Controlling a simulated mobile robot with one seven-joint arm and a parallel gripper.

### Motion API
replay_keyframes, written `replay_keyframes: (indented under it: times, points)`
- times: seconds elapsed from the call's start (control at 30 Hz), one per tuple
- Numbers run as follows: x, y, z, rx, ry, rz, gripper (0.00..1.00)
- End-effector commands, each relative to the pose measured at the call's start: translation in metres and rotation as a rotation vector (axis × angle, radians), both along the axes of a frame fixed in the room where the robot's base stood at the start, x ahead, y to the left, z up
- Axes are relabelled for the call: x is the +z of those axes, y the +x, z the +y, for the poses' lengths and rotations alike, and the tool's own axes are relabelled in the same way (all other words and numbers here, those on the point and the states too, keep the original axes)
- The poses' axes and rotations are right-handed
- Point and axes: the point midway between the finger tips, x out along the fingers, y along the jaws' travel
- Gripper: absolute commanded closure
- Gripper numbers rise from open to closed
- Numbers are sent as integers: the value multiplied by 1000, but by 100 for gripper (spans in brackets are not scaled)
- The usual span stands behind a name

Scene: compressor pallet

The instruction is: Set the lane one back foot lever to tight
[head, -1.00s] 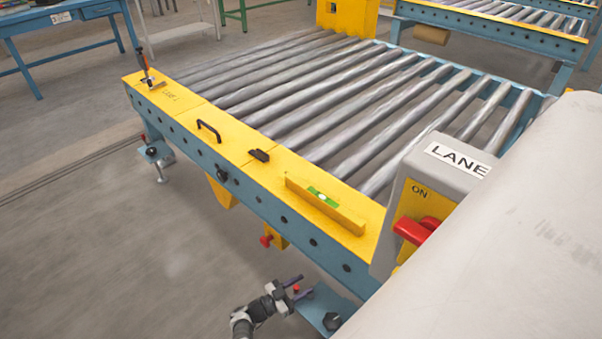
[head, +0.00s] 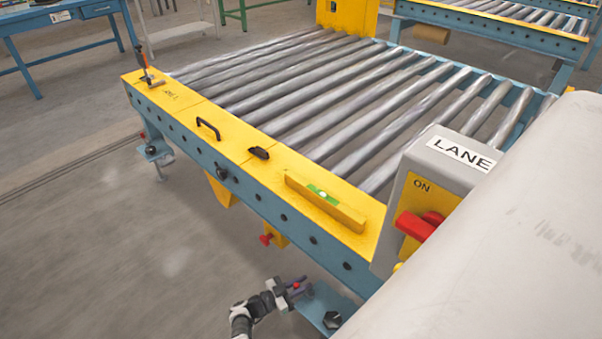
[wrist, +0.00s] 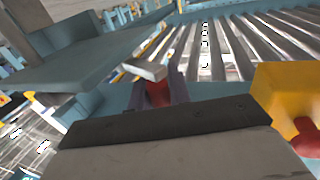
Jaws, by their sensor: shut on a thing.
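My gripper (head: 300,287) is low beside the near end of the lane one conveyor, next to a blue foot plate (head: 328,318) with a black bolt. It is shut on a small red-tipped lever (wrist: 158,92). The wrist view shows the red tip between my two dark fingers (wrist: 163,85), with a pale grey bar (wrist: 147,70) just beyond it. The fingers hide much of the lever, and I cannot read its setting.
The conveyor's yellow top rail (head: 225,130) carries a spirit level (head: 325,203) and a black handle (head: 208,128). A grey switch box (head: 440,160) labelled LANE, with a red handle, stands close on the right. Open floor (head: 110,260) lies to the left.

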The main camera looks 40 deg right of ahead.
Motion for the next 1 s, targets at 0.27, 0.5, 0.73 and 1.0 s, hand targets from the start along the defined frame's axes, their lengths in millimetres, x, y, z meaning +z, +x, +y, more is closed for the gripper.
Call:
replay_keyframes:
  times: [0.27,0.5,0.73,1.0]
  points:
    - [-7,3,-7,-182,-2,-4,100]
    - [-7,2,-14,-347,-1,-5,100]
    - [-5,0,-18,-453,1,-2,100]
    - [-1,-1,-19,-500,0,0,100]
